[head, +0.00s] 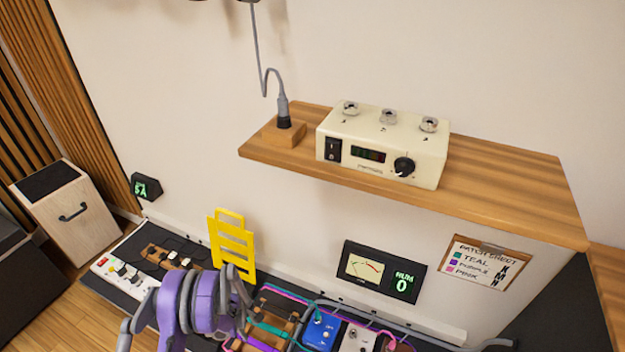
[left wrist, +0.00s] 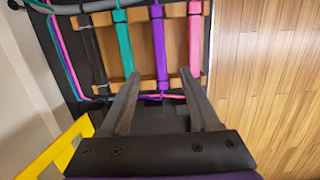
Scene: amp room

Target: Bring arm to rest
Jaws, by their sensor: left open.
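My left arm comes in at the bottom of the head view, with its purple and grey wrist (head: 205,303) low above the dark pedalboard. Its fingertips are hard to make out there. In the left wrist view my left gripper (left wrist: 160,77) is open, its two dark fingers apart with nothing between them. Beyond the fingers is a wooden rack (left wrist: 104,50) with black, teal (left wrist: 123,45), purple (left wrist: 158,45) and pink (left wrist: 194,40) cables laid across it. The fingertips appear near the rack's near bar; I cannot tell whether they touch it. My right gripper is not in view.
A yellow slotted frame (head: 232,247) stands just behind my left wrist. A wooden shelf (head: 500,185) carries a cream amp unit (head: 385,140) and a plug in a wooden block (head: 284,132). A meter (head: 383,272) and patch sheet (head: 485,262) are below. Blue pedal (head: 320,332) stands right.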

